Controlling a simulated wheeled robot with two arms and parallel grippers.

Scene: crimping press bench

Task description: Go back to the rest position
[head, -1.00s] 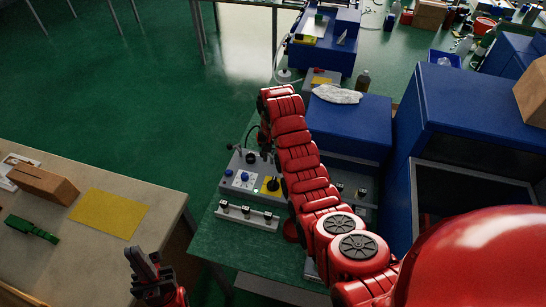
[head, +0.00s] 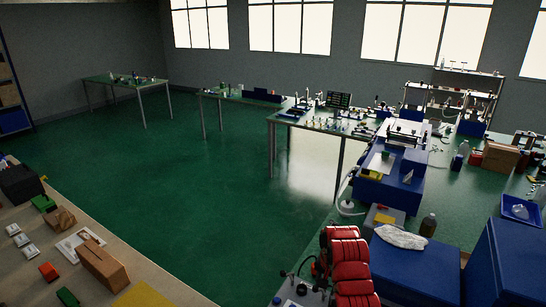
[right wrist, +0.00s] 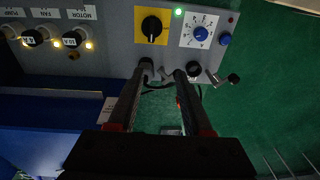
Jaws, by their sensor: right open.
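My right arm, red, comes up from the bottom of the head view over the near end of the green bench. My right gripper (head: 313,268) is partly hidden beside it. In the right wrist view my right gripper (right wrist: 163,72) shows two dark fingers apart with nothing held between them. They point at a grey control panel (right wrist: 110,62), seen upside down. The panel has a black knob on a yellow plate (right wrist: 152,27), a blue dial knob (right wrist: 200,33) and a lit green lamp (right wrist: 179,12). I cannot tell whether the fingertips touch it. My left gripper is out of view.
A blue box (head: 418,268) with a white cloth (head: 400,237) on it stands right of my arm, with a brown bottle (head: 428,225) behind. A larger blue cabinet (head: 505,262) is at far right. A beige table (head: 165,288) is at lower left. Green floor (head: 215,185) between is clear.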

